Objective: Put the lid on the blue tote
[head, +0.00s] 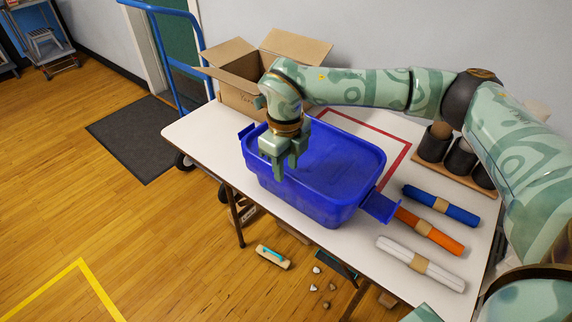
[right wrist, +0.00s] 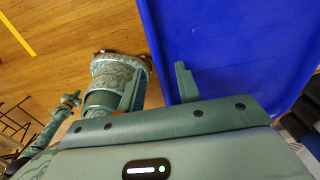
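The blue tote (head: 300,202) stands on the white table, with an end handle at its left and another at its right front. A flat blue lid (head: 335,160) with rounded corners and a raised rim covers its top. The lid fills the upper right of the right wrist view (right wrist: 225,45). My right gripper (head: 286,168) points down at the lid's left front rim.
A cardboard box (head: 240,97) stands open behind the tote. Blue (head: 440,205), orange (head: 430,231) and white (head: 420,263) rolls lie to the right. Dark cups (head: 459,160) stand on a board. A red outline (head: 398,160) marks the table. A brush (head: 273,257) lies on the floor.

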